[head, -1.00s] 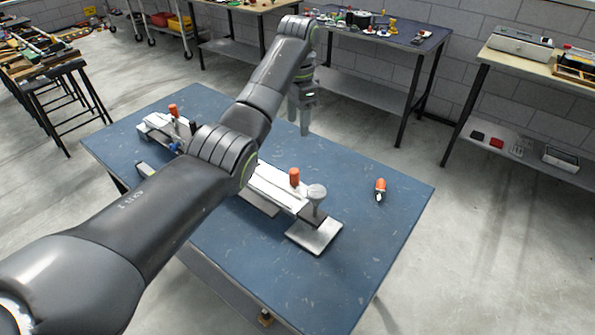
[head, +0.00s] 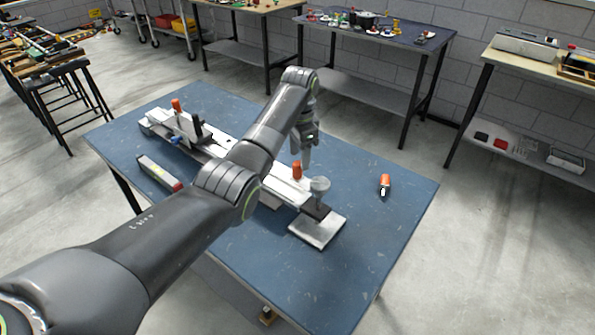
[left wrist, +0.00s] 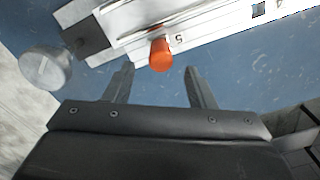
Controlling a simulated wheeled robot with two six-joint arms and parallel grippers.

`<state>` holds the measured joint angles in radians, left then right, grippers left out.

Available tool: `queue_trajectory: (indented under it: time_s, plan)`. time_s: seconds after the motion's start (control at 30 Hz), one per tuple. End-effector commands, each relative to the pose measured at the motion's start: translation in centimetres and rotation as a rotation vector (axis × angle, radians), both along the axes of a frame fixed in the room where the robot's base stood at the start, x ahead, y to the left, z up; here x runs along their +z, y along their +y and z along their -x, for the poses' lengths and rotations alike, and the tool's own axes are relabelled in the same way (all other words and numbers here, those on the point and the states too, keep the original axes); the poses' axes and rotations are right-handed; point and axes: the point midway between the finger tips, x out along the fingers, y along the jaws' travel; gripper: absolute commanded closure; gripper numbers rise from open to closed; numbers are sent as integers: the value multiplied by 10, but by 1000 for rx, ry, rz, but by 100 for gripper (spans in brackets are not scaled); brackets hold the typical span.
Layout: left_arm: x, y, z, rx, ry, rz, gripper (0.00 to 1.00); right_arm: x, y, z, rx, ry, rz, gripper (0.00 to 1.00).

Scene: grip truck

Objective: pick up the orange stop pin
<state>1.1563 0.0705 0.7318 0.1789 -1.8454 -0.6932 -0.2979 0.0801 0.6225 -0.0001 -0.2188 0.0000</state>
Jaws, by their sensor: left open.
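An orange cylindrical pin (head: 297,170) stands on the white rail fixture (head: 285,187) on the blue table; it also shows in the left wrist view (left wrist: 160,54). A second orange pin (head: 176,105) stands at the fixture's far left end. A third, orange-topped piece with a pale lower end (head: 384,181) is apart on the table at right. I cannot tell which of them is the stop pin. My left gripper (head: 304,164) is open and empty beside the nearer pin on the rail. In the left wrist view its fingers (left wrist: 159,71) straddle the line to that pin, which lies just beyond the tips.
A grey round-topped post (head: 320,186) rises by a metal plate (head: 318,229) at the fixture's near end. A grey bar with a red end (head: 158,172) lies at left. The table's right part is mostly clear. Other benches stand behind.

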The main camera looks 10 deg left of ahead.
Motion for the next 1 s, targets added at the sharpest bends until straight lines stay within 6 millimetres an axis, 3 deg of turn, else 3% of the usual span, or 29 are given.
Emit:
queue_trajectory:
  time_s: [0.23, 0.53, 0.9, 1.0]
  plan:
    - [-36, 4, 4, 0, 3, 0, 50, 7, 0, 7, -2, 12, -1, 36]
    - [-42, 4, 3, 0, 0, 0, 50, 7, 0, 5, -2, 9, -1, 36]
    - [-41, 4, 3, 0, 1, -1, 97, 7, 0, 4, -1, 7, 0, 36]
    - [-41, 4, 3, 0, 0, 0, 100, 7, 0, 4, -1, 6, 0, 36]
